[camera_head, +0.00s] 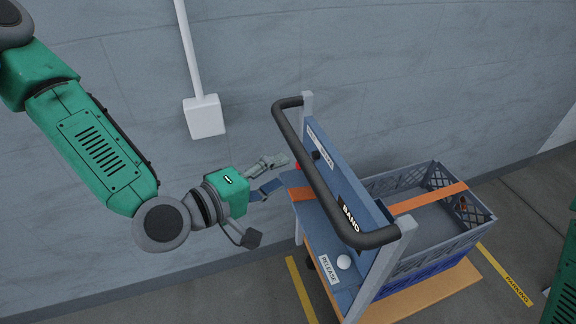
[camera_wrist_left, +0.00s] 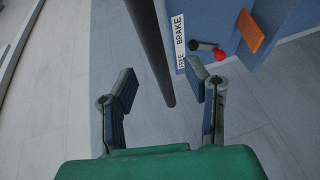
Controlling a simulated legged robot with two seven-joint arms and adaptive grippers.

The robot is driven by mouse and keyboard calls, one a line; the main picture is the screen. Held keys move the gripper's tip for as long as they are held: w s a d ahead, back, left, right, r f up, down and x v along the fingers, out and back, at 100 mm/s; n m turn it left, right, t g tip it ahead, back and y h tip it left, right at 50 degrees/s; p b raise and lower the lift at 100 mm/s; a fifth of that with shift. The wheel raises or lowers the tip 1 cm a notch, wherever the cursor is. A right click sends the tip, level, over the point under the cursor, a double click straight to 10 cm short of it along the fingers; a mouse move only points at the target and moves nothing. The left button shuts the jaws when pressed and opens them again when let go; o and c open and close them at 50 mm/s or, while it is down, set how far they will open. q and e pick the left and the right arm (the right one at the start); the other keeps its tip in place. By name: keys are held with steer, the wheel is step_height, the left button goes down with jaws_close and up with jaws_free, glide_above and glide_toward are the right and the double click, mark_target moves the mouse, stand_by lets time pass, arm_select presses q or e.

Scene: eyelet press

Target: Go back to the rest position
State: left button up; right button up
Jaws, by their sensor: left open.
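My left gripper (camera_head: 268,196) is at the left side of the blue cart (camera_head: 335,215) in the head view, beside the cart's dark handle bar (camera_head: 320,185). In the left wrist view the gripper (camera_wrist_left: 161,85) has its two fingers spread wide and holds nothing. The handle bar (camera_wrist_left: 152,45) runs down the picture between the fingers; I cannot tell how far beyond them it lies. A brake lever with a red knob (camera_wrist_left: 218,54) is beyond the right finger, next to a FREE/BRAKE label (camera_wrist_left: 179,42). My right gripper is out of view.
A grey crate (camera_head: 476,230) sits on the cart with an orange strap (camera_head: 425,198) across it. A white knob (camera_head: 344,262) is by the RELEASE label (camera_head: 328,270). A grey wall with a white box (camera_head: 204,117) stands behind. Yellow lines (camera_head: 302,290) mark the floor.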

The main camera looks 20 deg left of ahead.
stand_by(0.4)
arm_select(q)
steer(key=s+a+f+m+g+y, duration=0.1)
steer(key=s+f+m+g+y, duration=0.1)
steer(key=s+f+m+g, duration=0.5)
steer(key=s+a+f+g+y, duration=0.1)
steer(key=s+f, duration=0.5)
steer(key=f, duration=0.5)
steer(key=s+a+f+m+g+y, duration=0.4)
steer(key=s+a+f, duration=0.3)
steer(key=s+a, duration=0.2)
steer(key=a+g+y, duration=0.1)
steer(key=a, duration=0.1)
steer(key=shift+s+a+m, duration=0.2)
steer(key=shift+a+m, duration=0.1)
steer(key=shift+a, duration=0.05)
steer(key=shift+w, duration=0.1)
